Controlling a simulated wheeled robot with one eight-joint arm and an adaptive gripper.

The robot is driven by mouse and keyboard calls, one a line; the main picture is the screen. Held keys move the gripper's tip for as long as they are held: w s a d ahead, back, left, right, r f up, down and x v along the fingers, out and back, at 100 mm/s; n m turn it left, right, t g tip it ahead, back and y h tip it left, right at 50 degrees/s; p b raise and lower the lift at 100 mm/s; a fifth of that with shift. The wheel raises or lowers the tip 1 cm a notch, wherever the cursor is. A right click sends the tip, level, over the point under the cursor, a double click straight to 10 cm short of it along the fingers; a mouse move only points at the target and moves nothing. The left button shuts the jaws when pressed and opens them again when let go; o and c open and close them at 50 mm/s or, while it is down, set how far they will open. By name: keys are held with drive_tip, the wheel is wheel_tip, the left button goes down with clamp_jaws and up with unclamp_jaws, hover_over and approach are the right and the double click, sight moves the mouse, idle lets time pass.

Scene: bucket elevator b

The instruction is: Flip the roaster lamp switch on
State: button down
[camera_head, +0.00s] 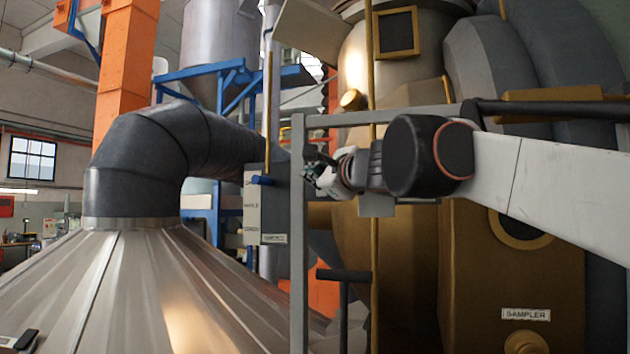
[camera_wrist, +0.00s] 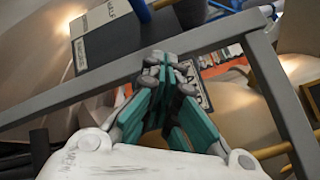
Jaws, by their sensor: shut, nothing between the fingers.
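My gripper (camera_head: 312,174) is at the end of my arm beside the upright of a grey metal frame in the head view. In the wrist view its teal fingers (camera_wrist: 165,62) are together, with nothing between them. Just behind the fingertips is a white label (camera_wrist: 197,88) with dark letters, partly covered by the fingers. I cannot make out a lamp switch lever there, or whether the fingers touch anything. In the head view, a grey plate (camera_head: 376,207) shows below my wrist, its front not visible.
A grey control box (camera_head: 253,205) with a blue lever (camera_head: 262,180) stands left of my gripper. The frame's post (camera_head: 299,240) and top bar are close to my arm. A brass roaster body (camera_head: 475,260) is behind; a large metal cone (camera_head: 130,290) fills the lower left.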

drive_tip(key=shift+w+d, duration=0.1)
drive_tip(key=shift+w, duration=0.05)
idle(0.5)
drive_tip(key=shift+w+d+p, duration=0.1)
drive_tip(key=shift+w+p, duration=0.2)
drive_tip(key=shift+w+d+r, duration=0.1)
drive_tip(key=shift+w, duration=0.2)
idle(0.8)
drive_tip(key=shift+s, duration=0.15)
drive_tip(key=shift+s+a, duration=0.3)
drive_tip(key=shift+s, duration=0.4)
drive_tip(key=shift+w, duration=0.1)
drive_tip(key=shift+s+a+f, duration=0.15)
drive_tip(key=shift+s+a, duration=0.15)
drive_tip(key=shift+s, duration=0.5)
drive_tip(key=shift+s+a+f, duration=0.2)
drive_tip(key=shift+s+a, duration=0.05)
drive_tip(key=shift+s, duration=0.55)
drive_tip(key=shift+s+a+f, duration=0.15)
drive_tip(key=shift+s+a, duration=0.15)
drive_tip(key=shift+s, duration=0.5)
